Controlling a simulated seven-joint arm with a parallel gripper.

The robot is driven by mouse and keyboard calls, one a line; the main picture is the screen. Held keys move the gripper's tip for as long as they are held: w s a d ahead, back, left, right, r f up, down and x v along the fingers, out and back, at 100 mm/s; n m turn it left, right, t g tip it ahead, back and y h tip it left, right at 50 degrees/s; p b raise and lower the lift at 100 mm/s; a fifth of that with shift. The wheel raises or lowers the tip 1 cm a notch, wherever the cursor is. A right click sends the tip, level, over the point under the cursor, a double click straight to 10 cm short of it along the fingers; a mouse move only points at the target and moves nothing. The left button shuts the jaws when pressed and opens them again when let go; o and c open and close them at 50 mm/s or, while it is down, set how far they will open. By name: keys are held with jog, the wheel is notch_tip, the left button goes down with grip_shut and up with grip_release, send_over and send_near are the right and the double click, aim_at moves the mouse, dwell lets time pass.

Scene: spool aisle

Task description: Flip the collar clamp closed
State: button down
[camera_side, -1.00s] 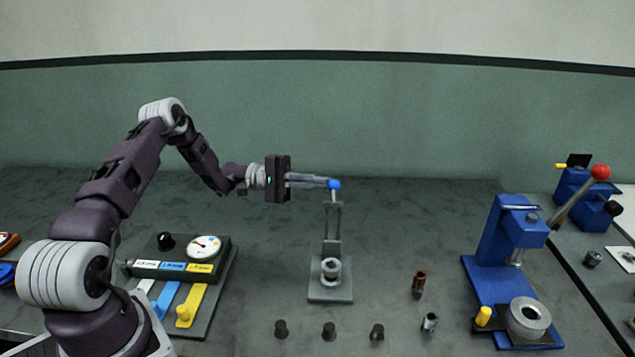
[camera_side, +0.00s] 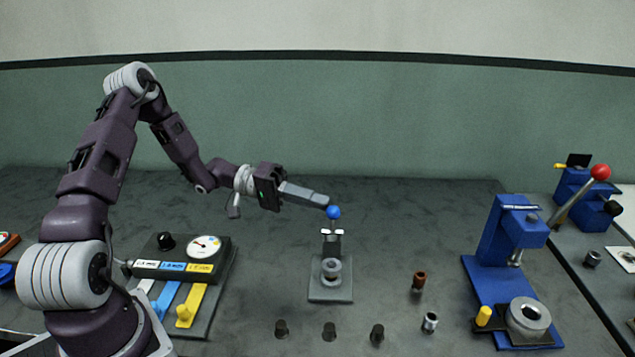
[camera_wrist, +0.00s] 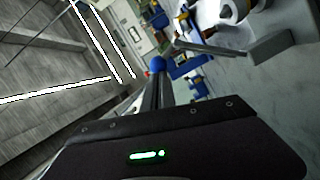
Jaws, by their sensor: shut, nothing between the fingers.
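The collar clamp is a small fixture in the middle of the bench, with a grey base plate (camera_side: 330,293) and a round metal collar (camera_side: 331,268) on it. Its lever ends in a blue ball (camera_side: 333,212), which stands above and behind the collar; the lever looks foreshortened, tilted off upright. My gripper (camera_side: 327,201) is shut and empty, reaching in from the left and angled slightly down. Its fingertips are at the ball's upper left, touching or nearly so. In the wrist view the blue ball (camera_wrist: 157,64) shows just beyond the closed fingers.
A panel with a gauge and coloured levers (camera_side: 185,280) lies left of the clamp. Several small dark and metal cylinders (camera_side: 329,331) stand in front and to the right. A blue press (camera_side: 512,260) stands at the right. The bench behind the clamp is clear.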

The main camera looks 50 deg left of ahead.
jog(key=s+d+f+m, duration=0.1)
jog(key=s+d+f, duration=0.5)
jog(key=f, duration=0.1)
jog(key=shift+f, duration=0.2)
dwell(0.4)
jog(key=shift+f+y, duration=0.15)
jog(key=shift+y, duration=0.15)
jog(key=s+a+r, duration=0.6)
jog(key=a, duration=0.3)
jog(key=shift+s+a+r, duration=0.2)
jog(key=shift+a, duration=0.15)
jog(key=shift+d, duration=0.1)
